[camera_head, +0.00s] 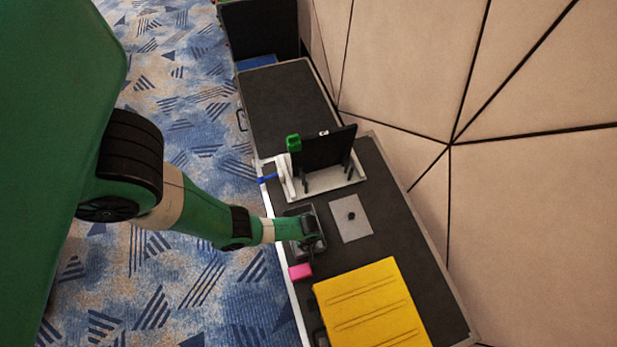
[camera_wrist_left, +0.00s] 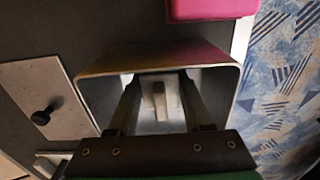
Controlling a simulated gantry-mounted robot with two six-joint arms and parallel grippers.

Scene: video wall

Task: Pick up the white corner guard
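The left gripper (camera_head: 311,246) reaches down into a grey open bin (camera_head: 292,212) on the dark table. In the left wrist view, the bin's rim (camera_wrist_left: 240,70) surrounds the two fingers (camera_wrist_left: 160,82). The fingers are apart. A small pale, whitish piece (camera_wrist_left: 158,100) lies in the bin between them, likely the white corner guard. Its lower part is hidden by the gripper body, and I cannot tell whether the fingers touch it. In the head view the gripper and arm hide the bin's inside. The right gripper is not in view.
A pink block (camera_head: 300,271) and a yellow case (camera_head: 371,308) lie nearer than the bin. A grey plate with a black knob (camera_head: 351,216) lies right of it. Behind stands a black panel (camera_head: 325,148) on a white base, with a green clamp (camera_head: 293,143). A padded wall rises right.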

